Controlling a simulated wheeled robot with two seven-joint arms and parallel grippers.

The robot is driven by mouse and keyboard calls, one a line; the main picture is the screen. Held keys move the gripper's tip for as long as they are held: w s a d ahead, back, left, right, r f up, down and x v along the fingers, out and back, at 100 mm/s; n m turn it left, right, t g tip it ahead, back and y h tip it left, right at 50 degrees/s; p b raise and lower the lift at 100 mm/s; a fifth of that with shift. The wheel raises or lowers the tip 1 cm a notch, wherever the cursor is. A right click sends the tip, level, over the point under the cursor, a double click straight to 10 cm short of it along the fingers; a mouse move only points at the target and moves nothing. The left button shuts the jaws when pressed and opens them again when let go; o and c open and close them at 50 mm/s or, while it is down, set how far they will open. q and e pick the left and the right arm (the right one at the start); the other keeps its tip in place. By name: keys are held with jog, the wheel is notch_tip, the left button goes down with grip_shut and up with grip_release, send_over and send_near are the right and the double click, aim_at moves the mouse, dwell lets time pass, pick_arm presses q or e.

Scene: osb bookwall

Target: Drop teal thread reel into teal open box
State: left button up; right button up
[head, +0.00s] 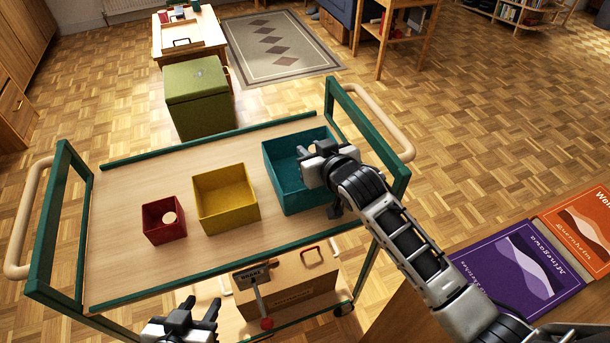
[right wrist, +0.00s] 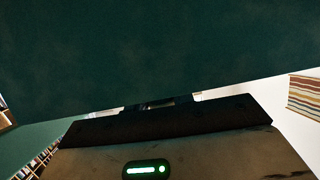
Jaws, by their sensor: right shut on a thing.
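The teal open box (head: 298,195) stands at the right end of the cart top. My right gripper (head: 318,168) is over its right part, at the rim, and hides some of it. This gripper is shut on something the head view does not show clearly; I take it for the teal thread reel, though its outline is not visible. In the right wrist view a dark teal surface (right wrist: 150,50) fills the upper part, too close to identify. My left gripper (head: 204,318) is open and empty at the bottom edge, in front of the cart.
The cart (head: 120,255) has green end frames and cream handles. Purple (head: 520,270) and orange (head: 585,225) panels lie at right.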

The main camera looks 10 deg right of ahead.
jog(key=o, duration=1)
jog(key=shift+o, duration=0.2)
jog(key=v, duration=1.6)
jog(key=shift+r, duration=0.15)
jog(key=shift+w, duration=0.1)
jog(key=s+f+g, duration=0.1)
jog(key=s+f, duration=0.4)
jog(key=f, duration=0.3)
jog(key=s+f+g, duration=0.2)
jog(key=s+f, duration=0.4)
jog(key=f, duration=0.3)
jog(key=shift+s+d+h, duration=0.15)
jog(key=shift+d+h, duration=0.15)
jog(key=shift+h, duration=0.1)
